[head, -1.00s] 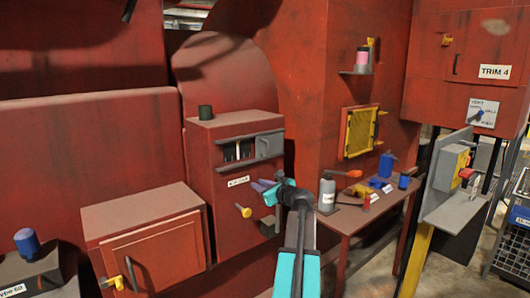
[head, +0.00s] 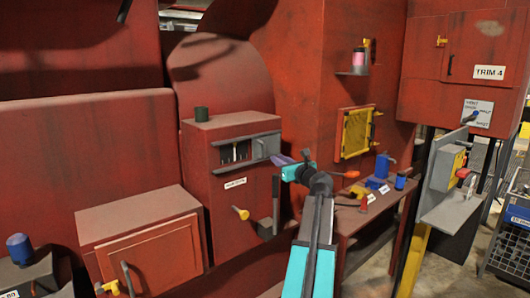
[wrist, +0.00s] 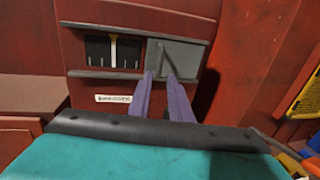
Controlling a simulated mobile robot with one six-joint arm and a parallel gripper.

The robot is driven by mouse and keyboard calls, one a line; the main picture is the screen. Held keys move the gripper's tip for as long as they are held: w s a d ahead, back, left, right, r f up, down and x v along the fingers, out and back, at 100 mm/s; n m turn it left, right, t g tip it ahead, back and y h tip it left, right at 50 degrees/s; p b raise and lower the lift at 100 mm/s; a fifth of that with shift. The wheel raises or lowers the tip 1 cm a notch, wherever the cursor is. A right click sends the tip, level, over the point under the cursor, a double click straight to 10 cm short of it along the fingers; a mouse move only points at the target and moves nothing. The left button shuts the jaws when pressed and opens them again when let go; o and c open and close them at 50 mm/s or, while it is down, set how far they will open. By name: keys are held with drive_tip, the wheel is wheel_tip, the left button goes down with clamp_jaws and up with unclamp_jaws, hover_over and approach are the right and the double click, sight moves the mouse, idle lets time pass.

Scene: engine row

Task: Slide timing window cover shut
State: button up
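The timing window cover (head: 267,147) is a grey plate between two dark rails, at the right of the window on the red housing. It also shows in the wrist view (wrist: 188,58). The window (head: 234,152) beside it is uncovered on the left, showing dark panels with a pale upright pointer (wrist: 113,50). My gripper (head: 284,159) is open at the cover's right side in the head view. In the wrist view its two purple fingers (wrist: 161,76) stand apart, tips over the cover's lower left part, near an upright ridge. I cannot tell whether they touch it.
Below the window are a label plate (head: 235,183), a yellow knob (head: 241,213) and a dark lever (head: 275,205). A red bench (head: 345,220) with tools is at right. A yellow-framed panel (head: 357,132) hangs above it.

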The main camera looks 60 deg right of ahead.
sight(264, 155)
drive_tip(key=shift+p+x, duration=1)
drive_tip(key=shift+x, duration=5.55)
drive_tip(key=shift+f, duration=0.1)
clamp_jaws()
